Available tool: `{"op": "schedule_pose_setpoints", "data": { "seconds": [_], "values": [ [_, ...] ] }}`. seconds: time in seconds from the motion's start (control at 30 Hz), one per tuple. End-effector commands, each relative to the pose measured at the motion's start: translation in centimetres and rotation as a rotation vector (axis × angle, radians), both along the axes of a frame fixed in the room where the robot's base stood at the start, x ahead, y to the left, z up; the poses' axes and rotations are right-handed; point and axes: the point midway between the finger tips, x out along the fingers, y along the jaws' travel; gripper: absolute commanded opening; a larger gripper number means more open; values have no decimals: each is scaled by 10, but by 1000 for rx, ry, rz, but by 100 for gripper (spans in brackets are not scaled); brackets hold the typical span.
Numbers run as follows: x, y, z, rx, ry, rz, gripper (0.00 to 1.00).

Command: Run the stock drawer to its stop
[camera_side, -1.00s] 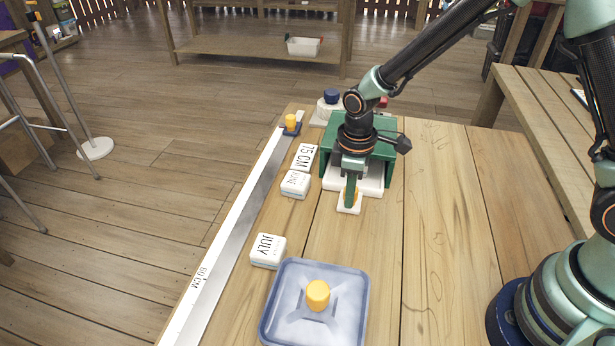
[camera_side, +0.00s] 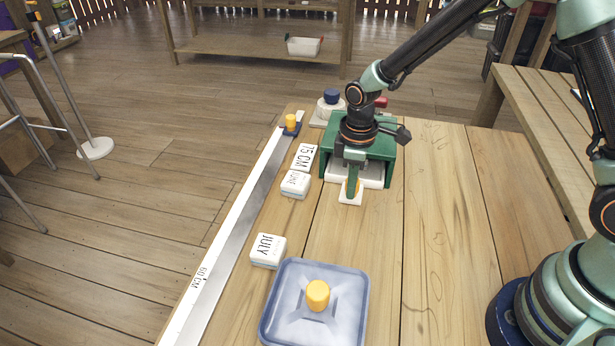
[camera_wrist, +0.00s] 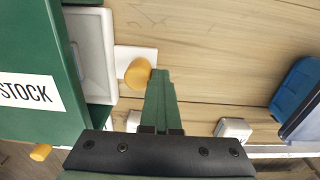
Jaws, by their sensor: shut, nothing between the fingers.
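The stock drawer (camera_wrist: 98,50) is a pale tray in a green housing (camera_side: 384,150) labelled STOCK in the wrist view (camera_wrist: 50,120). The drawer's front part stands out of the housing in both views. A white tab (camera_side: 346,200) with a yellow knob (camera_wrist: 138,72) sits at the drawer's front. My gripper (camera_side: 353,195) is shut and empty, its fingers pointing down at the knob. In the wrist view the fingertips (camera_wrist: 160,75) are at the knob's outer side, the knob between them and the drawer; they seem to touch. My gripper partly hides the knob in the side view.
A blue-grey lidded bin (camera_side: 275,310) with a yellow knob stands at the front. White blocks marked JULY (camera_side: 267,251) and JUNE (camera_side: 295,184) and a 75 CM card (camera_side: 304,157) lie left of the housing. A long ruler strip (camera_side: 232,235) runs along the left edge. Right of the housing is clear.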

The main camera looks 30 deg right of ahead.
Motion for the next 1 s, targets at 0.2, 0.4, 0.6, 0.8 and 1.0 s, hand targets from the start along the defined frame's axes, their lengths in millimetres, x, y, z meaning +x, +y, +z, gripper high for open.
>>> {"op": "schedule_pose_setpoints", "data": {
  "seconds": [0.2, 0.4, 0.6, 0.8, 1.0],
  "values": [
    [5, -4, 0, 1, -1, 0, 0],
    [9, -8, 0, 1, -2, -1, 0],
    [11, -11, 0, 1, -2, 0, 0],
    [8, -8, 0, 0, -1, 1, 0],
    [2, -2, 0, 0, 0, 2, 0]
  ]
}}
